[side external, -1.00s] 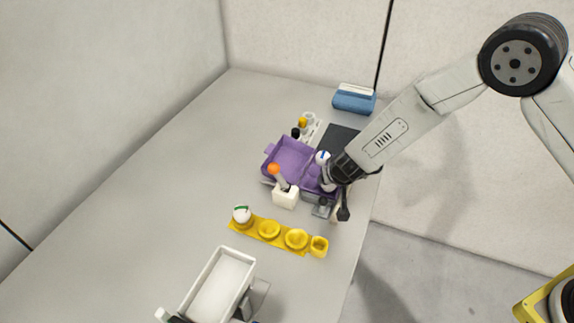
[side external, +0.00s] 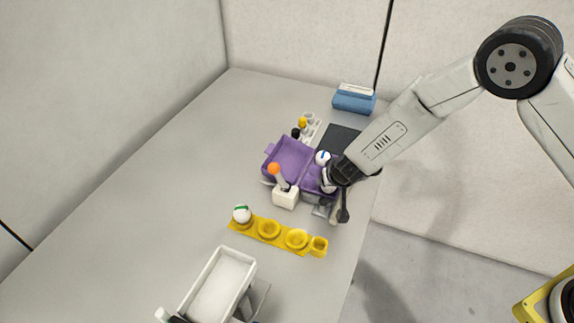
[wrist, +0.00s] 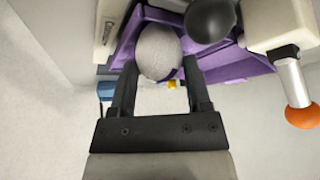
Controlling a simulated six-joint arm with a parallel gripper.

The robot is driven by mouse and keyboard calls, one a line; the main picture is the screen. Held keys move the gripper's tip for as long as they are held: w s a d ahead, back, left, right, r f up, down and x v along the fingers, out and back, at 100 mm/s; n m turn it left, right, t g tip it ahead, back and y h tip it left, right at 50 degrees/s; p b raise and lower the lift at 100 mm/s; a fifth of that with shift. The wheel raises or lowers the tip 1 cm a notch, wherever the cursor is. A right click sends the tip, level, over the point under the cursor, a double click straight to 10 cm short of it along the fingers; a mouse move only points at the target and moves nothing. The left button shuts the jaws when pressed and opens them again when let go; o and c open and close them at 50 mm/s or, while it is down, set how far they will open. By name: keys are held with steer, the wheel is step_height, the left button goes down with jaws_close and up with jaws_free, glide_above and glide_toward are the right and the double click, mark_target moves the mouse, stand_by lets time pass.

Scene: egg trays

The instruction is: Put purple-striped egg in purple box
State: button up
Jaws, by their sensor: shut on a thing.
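The purple box (side external: 287,152) stands open near the table's right side. My gripper (side external: 328,182) is at its near right part, low and close to its wall. In the wrist view my gripper (wrist: 161,85) has its two dark fingers on either side of a pale egg (wrist: 157,50). A dark, purplish band shows at that egg's lower right edge; most of the stripe is hidden. The purple box (wrist: 235,70) lies behind the egg. In the side view the held egg is mostly covered, and I cannot tell whether it touches the box.
A white egg with a blue mark (side external: 322,157) is beside my gripper, at the box. A white block with an orange-topped lever (side external: 285,197) stands in front. A yellow tray (side external: 283,242) holds a green-marked egg (side external: 242,215). A white bin (side external: 220,285) is nearer. The table's left is clear.

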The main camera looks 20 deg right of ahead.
steer(key=shift+f, duration=0.6)
stand_by(1.1)
steer(key=o, duration=0.8)
steer(key=v, duration=0.7)
steer(key=shift+s+r, duration=0.25)
steer(key=shift+r, duration=0.1)
step_height(320, 180, up, 7)
steer(key=shift+r, duration=0.15)
stand_by(0.8)
